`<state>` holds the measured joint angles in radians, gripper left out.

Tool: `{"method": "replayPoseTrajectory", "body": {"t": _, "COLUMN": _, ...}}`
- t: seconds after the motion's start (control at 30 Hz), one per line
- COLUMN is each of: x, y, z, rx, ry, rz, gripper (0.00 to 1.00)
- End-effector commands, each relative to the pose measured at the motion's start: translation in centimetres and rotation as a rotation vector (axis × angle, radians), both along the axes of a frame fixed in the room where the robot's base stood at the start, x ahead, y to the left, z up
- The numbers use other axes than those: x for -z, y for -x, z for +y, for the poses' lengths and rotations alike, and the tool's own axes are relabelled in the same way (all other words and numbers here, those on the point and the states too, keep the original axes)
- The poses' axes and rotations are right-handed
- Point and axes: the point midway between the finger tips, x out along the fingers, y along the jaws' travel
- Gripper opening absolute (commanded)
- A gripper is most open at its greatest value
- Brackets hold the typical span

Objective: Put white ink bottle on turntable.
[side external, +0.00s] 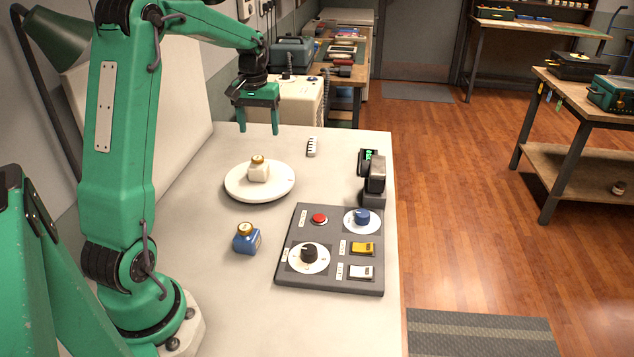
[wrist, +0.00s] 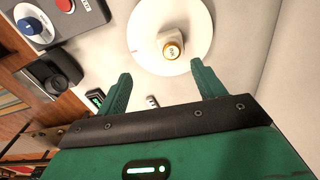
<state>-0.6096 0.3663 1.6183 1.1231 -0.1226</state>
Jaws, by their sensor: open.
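The white ink bottle (side external: 258,170) with a gold cap stands upright on the round white turntable (side external: 236,189), a little off its centre. In the wrist view the bottle (wrist: 172,46) sits on the turntable (wrist: 146,22) beyond my fingertips. My gripper (side external: 258,128) is open and empty, above and behind the turntable in the side view. Its two green fingers (wrist: 160,75) are apart in the wrist view, with nothing between them. The gripper does not touch the bottle.
A blue ink bottle (side external: 246,239) stands on the table in front of the turntable. A dark control panel (side external: 333,270) with knobs, a red button and switches lies to its right. A black device (side external: 374,183) stands at the right edge. A small striped block (side external: 312,147) lies behind.

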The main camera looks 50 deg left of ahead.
Motion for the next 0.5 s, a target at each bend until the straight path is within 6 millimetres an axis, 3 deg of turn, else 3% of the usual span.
{"method": "replayPoseTrajectory", "body": {"t": 0.27, "x": -4.2, "y": 1.2, "z": -7.0, "rx": 0.139, "ry": -0.048, "rz": -0.075, "gripper": 0.69}}
{"method": "replayPoseTrajectory", "body": {"t": 0.5, "x": -6.8, "y": 3.6, "z": -13.1, "rx": 0.272, "ry": -0.086, "rz": -0.148, "gripper": 0.69}}
